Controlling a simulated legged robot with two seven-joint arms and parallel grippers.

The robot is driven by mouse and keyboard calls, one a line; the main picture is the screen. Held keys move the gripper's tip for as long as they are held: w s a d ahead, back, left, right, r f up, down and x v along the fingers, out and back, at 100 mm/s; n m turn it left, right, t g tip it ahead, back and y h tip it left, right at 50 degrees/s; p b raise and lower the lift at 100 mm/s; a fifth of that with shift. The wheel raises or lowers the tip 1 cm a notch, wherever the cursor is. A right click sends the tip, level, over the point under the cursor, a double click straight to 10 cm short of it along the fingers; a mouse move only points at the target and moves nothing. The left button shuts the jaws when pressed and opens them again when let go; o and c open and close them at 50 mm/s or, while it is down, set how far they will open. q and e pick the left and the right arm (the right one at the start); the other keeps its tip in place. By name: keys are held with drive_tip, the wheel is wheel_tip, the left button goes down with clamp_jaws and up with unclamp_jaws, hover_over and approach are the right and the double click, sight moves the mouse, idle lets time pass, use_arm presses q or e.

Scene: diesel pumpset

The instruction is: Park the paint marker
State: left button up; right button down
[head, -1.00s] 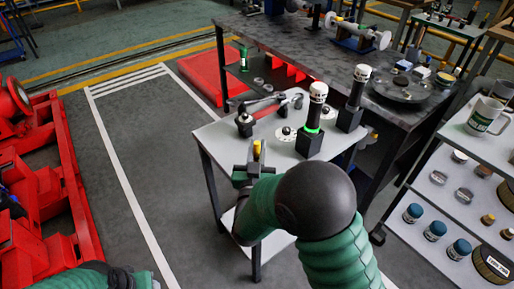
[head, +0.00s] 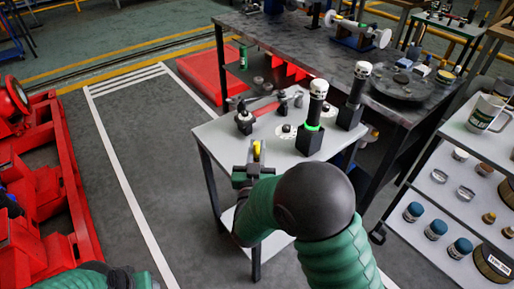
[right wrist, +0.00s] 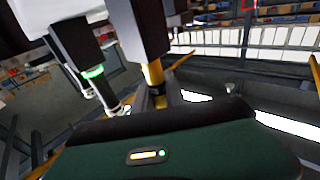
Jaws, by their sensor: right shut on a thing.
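My right gripper (head: 256,158) is shut on a small yellow paint marker (head: 256,149), over the near left part of a small grey table (head: 222,132). The marker also shows as a yellow shaft in the right wrist view (right wrist: 152,74), where a dark block is close to it. I cannot tell whether the marker's lower end touches anything. A black block holding a dark cylinder with a white top and a green glowing ring (head: 314,115) stands right of the gripper. A similar unlit one (head: 354,98) is behind it. My left gripper is out of frame.
A red-handled tool (head: 262,104) and a round white disc (head: 286,131) lie on the table. A dark workbench (head: 300,55) stands behind. A shelf with jars and a mug (head: 486,114) is at right, red machinery (head: 45,180) at left. The floor between is clear.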

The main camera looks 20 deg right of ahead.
use_arm(q)
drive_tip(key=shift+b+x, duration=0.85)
drive_tip(key=shift+b, duration=0.05)
use_arm(e)
drive_tip(key=shift+f, duration=1)
drive_tip(key=c, duration=1.3)
unclamp_jaws()
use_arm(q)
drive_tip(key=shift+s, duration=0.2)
